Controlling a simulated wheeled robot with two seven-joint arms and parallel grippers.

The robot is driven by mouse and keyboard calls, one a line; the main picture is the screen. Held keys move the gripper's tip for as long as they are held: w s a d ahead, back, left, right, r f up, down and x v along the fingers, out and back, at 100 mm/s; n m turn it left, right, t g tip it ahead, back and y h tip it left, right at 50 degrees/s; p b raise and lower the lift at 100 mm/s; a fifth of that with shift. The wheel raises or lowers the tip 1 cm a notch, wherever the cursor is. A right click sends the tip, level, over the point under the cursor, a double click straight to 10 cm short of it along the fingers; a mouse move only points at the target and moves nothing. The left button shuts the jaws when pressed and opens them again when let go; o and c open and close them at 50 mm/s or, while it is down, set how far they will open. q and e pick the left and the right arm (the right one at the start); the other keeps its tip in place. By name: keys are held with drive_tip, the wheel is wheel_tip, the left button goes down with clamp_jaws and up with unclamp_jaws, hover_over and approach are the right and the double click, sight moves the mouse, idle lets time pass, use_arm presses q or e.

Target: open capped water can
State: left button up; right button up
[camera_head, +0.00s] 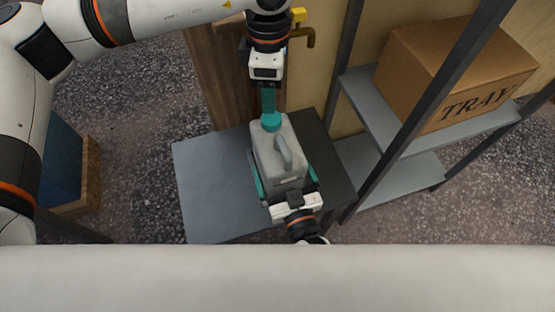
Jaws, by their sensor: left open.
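The water can (266,150) is a grey box-shaped can with a moulded handle, upright on a dark grey table (208,190). A round teal cap (271,122) sits at its far end. My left gripper (268,110) points down from above at the cap, its teal fingers open, seen edge-on. I cannot tell whether they touch the cap. My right gripper (284,177) is at the can's near end, with one teal finger along each side of the body; it looks closed on the can. Much of the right arm is hidden.
A metal shelf rack (395,190) with dark posts stands right of the table and holds a brown box (452,70) marked TRAY. A brass tap (308,36) is behind the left gripper. A blue and wooden crate (62,165) is at left. The table's left side is clear.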

sight(271, 117)
drive_tip(key=shift+c, duration=0.3)
drive_tip(key=c, duration=1.7)
use_arm(q)
drive_tip(key=m, duration=0.6)
use_arm(e)
drive_tip(key=shift+c, duration=0.2)
use_arm(q)
drive_tip(key=m, duration=1.1)
drive_tip(key=shift+m, duration=0.4)
drive_tip(key=m, duration=0.4)
drive_tip(key=shift+f+m, duration=0.4)
drive_tip(key=shift+f, duration=0.1)
wheel_tip(271, 117, down, 7)
